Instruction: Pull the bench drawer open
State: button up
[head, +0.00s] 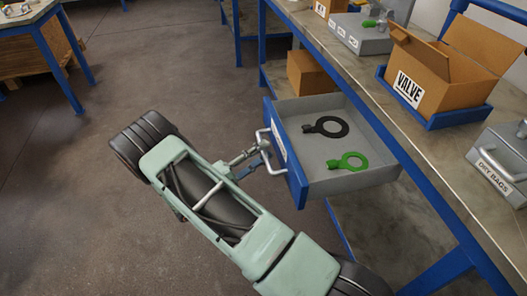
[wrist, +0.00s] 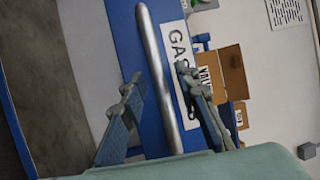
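The bench drawer (head: 335,188) has a grey inside and a blue front (wrist: 135,70), and stands pulled out from under the bench in the head view. Its silver bar handle (head: 279,151) is on the front; it also shows in the wrist view (wrist: 160,75). My gripper (head: 262,152) is at the handle. In the wrist view its two fingers (wrist: 164,92) stand apart, one on each side of the bar, with gaps visible between fingers and bar. A label reading "GAS" is partly hidden by the right finger.
On the bench (head: 425,160) are a "VALVE" carton (head: 430,85) and a grey "DRY BAGS" bin (head: 500,160). The floor (head: 150,80) left of the drawer is clear.

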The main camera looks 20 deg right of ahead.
jog(key=v, duration=1.1)
jog(key=shift+a, duration=0.15)
